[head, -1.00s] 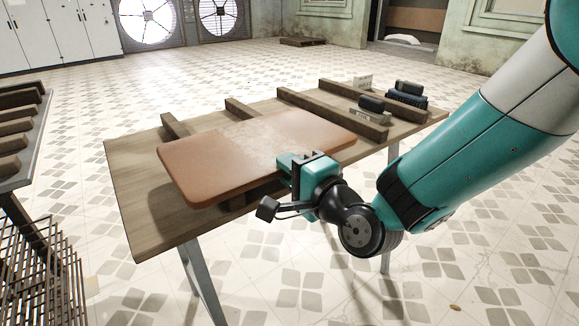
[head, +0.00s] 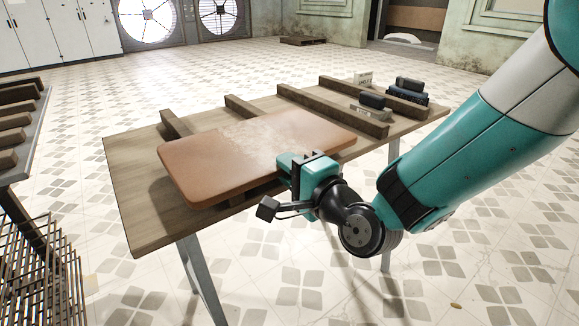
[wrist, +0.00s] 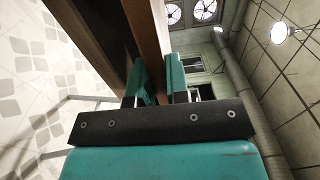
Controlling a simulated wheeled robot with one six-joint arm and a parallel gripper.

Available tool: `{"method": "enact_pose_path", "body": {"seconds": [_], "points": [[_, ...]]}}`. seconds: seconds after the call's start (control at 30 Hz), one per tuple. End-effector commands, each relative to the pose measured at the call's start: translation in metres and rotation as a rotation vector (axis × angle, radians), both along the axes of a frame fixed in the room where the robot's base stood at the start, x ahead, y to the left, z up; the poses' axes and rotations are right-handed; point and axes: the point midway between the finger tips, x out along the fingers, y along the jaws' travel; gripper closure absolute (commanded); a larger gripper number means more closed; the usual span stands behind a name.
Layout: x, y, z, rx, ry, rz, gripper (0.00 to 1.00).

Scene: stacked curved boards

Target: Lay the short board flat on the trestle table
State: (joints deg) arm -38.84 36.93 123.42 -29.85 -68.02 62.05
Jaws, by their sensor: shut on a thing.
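The short board (head: 235,158) is a brown slab with rounded corners in the head view. It lies nearly level over the wooden battens of the trestle table (head: 140,215). My gripper (head: 300,172) is shut on the board's near right edge. In the wrist view the board's edge (wrist: 148,40) runs between the two teal fingers of my gripper (wrist: 160,85). Whether the board's underside touches the battens is hidden.
Wooden battens (head: 345,107) cross the table top. Small dark blocks (head: 407,92) and a pale card (head: 363,80) stand at its far right end. A rack with wooden slats (head: 15,120) stands at the left, above a wire basket (head: 40,270).

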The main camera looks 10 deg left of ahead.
Motion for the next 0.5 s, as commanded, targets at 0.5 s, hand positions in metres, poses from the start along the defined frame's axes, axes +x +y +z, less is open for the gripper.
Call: {"method": "enact_pose_path", "body": {"seconds": [0.5], "points": [[0.0001, 0.0000, -0.0015, 0.001, -0.001, 0.000, 0.63]]}}
